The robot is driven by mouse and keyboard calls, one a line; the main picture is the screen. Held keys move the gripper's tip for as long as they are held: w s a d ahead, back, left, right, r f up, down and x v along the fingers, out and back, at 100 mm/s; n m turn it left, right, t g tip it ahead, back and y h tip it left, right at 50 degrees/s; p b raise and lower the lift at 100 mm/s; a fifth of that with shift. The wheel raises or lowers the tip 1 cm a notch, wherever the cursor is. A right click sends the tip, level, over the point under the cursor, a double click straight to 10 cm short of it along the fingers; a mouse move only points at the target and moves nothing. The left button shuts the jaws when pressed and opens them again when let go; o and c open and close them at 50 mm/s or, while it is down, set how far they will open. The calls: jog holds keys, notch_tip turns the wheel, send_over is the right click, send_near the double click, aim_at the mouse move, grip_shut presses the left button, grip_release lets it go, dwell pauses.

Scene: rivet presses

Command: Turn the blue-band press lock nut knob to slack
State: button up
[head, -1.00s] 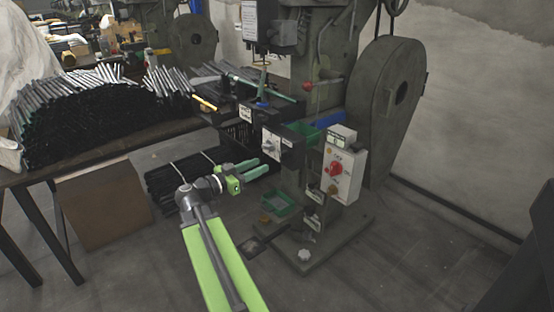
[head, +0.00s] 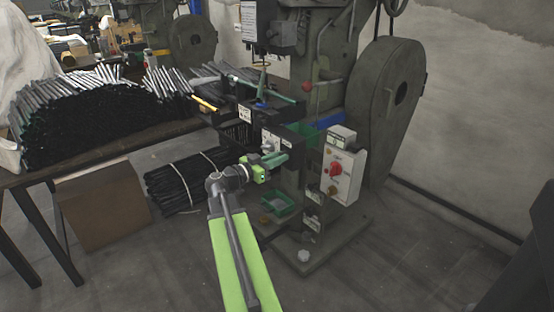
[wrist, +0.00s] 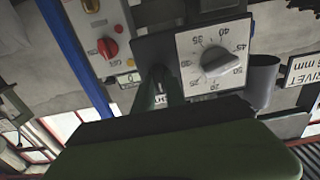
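The press (head: 330,75) stands right of centre in the head view. A white dial plate with a grey knob (head: 268,144) is on its front; the wrist view shows this knob (wrist: 220,62) close up, pointing sideways among printed numbers. I cannot tell whether this is the lock nut knob. A small blue part (head: 262,105) shows above the dial. My gripper (head: 280,160) is just below the dial in the head view, apart from the knob.
A white control box (head: 342,174) with a red switch is right of the dial. A green bin (head: 278,203) sits low on the press. A table (head: 110,148) piled with dark rods stands left. Bundled rods (head: 185,182) lie on the floor behind my arm.

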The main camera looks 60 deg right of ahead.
grip_shut()
jog(key=shift+w+n, duration=0.1)
jog(key=shift+n, duration=0.2)
jog(key=n, duration=1.7)
jog(key=shift+w+d+f, duration=0.1)
jog(key=shift+w, duration=0.1)
jog(key=shift+n, duration=0.4)
